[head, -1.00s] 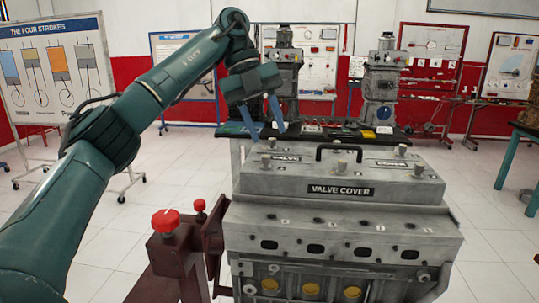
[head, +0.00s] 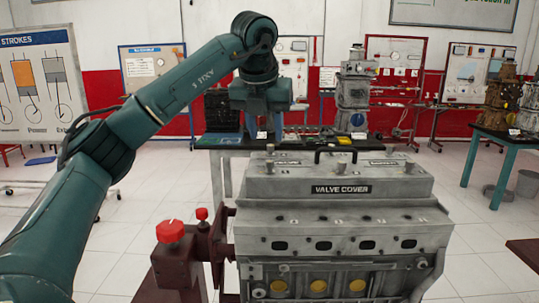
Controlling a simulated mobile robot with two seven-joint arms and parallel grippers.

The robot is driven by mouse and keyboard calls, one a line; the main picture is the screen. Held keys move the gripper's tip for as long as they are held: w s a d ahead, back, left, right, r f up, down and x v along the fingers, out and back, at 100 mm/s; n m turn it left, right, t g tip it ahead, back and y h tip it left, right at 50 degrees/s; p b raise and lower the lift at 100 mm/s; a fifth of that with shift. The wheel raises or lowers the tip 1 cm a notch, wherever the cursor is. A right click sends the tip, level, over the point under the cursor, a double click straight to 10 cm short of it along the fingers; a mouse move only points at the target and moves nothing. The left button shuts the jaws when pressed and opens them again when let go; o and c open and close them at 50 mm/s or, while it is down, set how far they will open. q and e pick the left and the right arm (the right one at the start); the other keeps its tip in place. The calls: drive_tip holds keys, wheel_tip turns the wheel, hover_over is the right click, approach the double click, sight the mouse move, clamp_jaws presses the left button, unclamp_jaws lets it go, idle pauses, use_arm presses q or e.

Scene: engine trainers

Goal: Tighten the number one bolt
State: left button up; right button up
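The grey engine block (head: 340,235) carries a grey valve cover (head: 300,185) with a black "VALVE COVER" label and a black handle on top. Several light bolt heads stand on the cover, one at its front left (head: 270,166) and one at its front right (head: 409,167). Their number marks are too small to read, so I cannot tell which is number one. My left gripper (head: 264,133) points down above and behind the cover's left end in the picture. My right gripper is not in view.
A maroon stand with red knobs (head: 171,231) holds the engine's left side. Behind is a dark-topped bench (head: 225,144) with another engine (head: 353,95). A teal-legged table (head: 497,170) stands at the right. The tiled floor between is mostly clear.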

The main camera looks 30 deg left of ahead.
sight(270, 161)
use_arm(q)
drive_tip(key=p+x, duration=0.1)
drive_tip(key=x, duration=0.6)
drive_tip(key=shift+a+f, duration=0.1)
drive_tip(key=shift+f, duration=0.25)
drive_tip(key=shift+c, duration=0.2)
clamp_jaws()
